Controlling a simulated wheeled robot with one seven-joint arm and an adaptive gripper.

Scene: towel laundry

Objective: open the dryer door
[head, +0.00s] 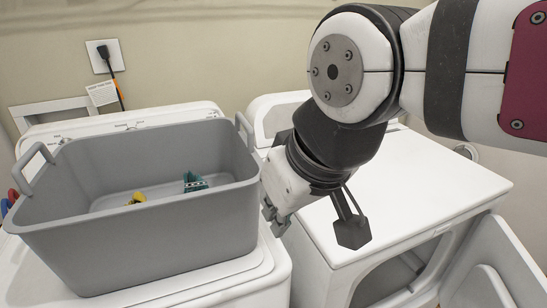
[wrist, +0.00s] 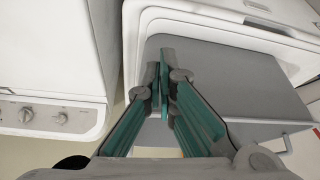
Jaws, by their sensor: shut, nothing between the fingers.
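The white dryer (head: 420,175) stands on the right in the head view. Its front opening (head: 395,275) is exposed, and its door (head: 492,268) stands swung out at the lower right, partly cut off by the frame. My gripper (head: 272,222) points down beside the right wall of the grey basket, left of the dryer top and away from the door. In the wrist view my gripper (wrist: 163,82) has its teal-lined fingers together with nothing between them. The dryer top (wrist: 45,45) fills the left of the wrist view; the door is not visible there.
A grey basket (head: 150,240) sits on the white washer (head: 270,285) at left, holding a teal and a yellow item. The basket also shows in the wrist view (wrist: 235,85). My arm crosses above the dryer, whose top is clear. A wall outlet (head: 104,57) is behind.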

